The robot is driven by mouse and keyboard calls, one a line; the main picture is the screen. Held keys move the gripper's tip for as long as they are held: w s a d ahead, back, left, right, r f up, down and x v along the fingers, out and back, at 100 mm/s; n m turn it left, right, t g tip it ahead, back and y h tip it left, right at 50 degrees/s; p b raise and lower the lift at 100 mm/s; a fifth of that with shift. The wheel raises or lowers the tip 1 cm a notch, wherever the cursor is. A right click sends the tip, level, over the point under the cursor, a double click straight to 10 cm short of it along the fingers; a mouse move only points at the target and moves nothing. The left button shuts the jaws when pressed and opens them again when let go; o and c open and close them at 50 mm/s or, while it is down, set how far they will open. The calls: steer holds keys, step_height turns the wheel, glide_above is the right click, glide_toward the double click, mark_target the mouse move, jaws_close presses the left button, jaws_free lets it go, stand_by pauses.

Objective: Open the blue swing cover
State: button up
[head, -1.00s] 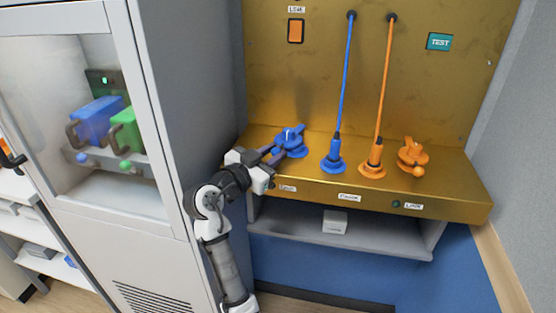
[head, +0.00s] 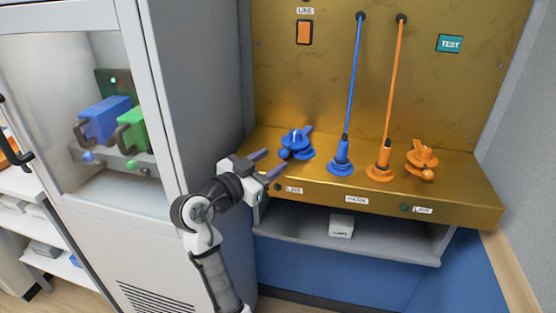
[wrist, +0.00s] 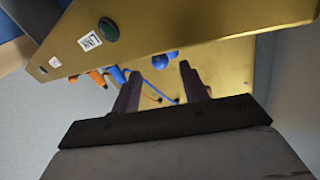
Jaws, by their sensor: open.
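The blue swing cover (head: 298,142) is on a round blue base at the left end of the gold ledge, with a small blue ball at its lower left. I cannot tell how far it is swung. My gripper (head: 274,163) is open and empty, just left of and in front of the cover, its fingers pointing toward it and apart from it. In the wrist view, the open fingers of my gripper (wrist: 160,75) show, with rounded blue parts of the cover (wrist: 162,59) beyond and between them, partly hidden.
A blue plug with a cable (head: 341,157), an orange plug with a cable (head: 381,161) and an orange swing cover (head: 423,157) stand right along the gold ledge (head: 465,203). A grey cabinet (head: 195,95) stands close on the left. A grey shelf (head: 385,245) lies below.

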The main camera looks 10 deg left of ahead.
steer(key=b+v, duration=0.2)
steer(key=v, duration=0.7)
steer(key=shift+s, duration=0.35)
steer(key=shift+a, duration=0.15)
